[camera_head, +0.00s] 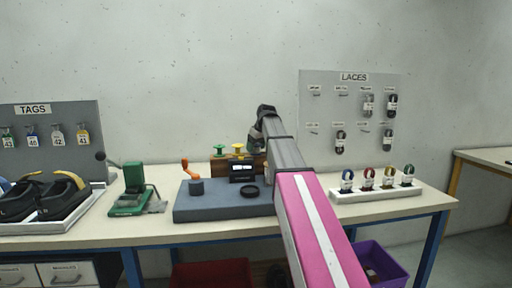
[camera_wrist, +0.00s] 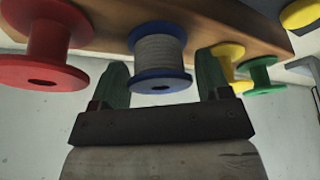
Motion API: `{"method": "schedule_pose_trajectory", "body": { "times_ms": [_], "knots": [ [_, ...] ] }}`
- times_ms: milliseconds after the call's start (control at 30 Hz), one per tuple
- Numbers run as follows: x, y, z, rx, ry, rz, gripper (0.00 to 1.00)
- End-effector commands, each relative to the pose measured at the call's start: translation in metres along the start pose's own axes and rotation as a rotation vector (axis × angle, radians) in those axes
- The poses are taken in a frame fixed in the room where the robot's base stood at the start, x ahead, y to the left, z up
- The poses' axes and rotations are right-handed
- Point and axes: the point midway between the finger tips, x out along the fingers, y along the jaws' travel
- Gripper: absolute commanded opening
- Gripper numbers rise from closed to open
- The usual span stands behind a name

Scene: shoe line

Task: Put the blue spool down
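The blue spool (camera_wrist: 160,56), wound with grey thread, is in the middle of the wrist view. My gripper (camera_wrist: 161,82) has its two green fingers on either side of it, close against the rim, and appears shut on it. The spool's far end is at the wooden rack (camera_wrist: 223,20), level with the other spools; I cannot tell whether it touches the rack. In the head view my gripper (camera_head: 262,118) is above the right part of the rack (camera_head: 258,165), and my arm hides the blue spool.
A red spool (camera_wrist: 46,48) stands beside the blue one. A yellow spool (camera_wrist: 228,62) and a green spool (camera_wrist: 262,76) are on the other side. On the bench (camera_head: 130,228) are a blue-grey mat (camera_head: 222,207), an orange-handled tool (camera_head: 186,172) and a green press (camera_head: 134,188).

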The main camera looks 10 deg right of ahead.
Motion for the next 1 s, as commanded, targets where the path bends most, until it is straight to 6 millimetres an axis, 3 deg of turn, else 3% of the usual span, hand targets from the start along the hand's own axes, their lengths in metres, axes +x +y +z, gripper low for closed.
{"method": "schedule_pose_trajectory", "body": {
  "times_ms": [233, 367, 800, 1000],
  "knots": [
    [-0.002, 0.000, -0.001, 0.000, 0.000, 0.000, 0.70],
    [-0.013, 0.000, -0.002, 0.000, 0.002, 0.001, 0.70],
    [-0.094, 0.001, -0.002, 0.000, 0.002, 0.001, 0.70],
    [-0.116, 0.000, -0.001, 0.000, 0.001, 0.000, 0.70]
  ]
}}
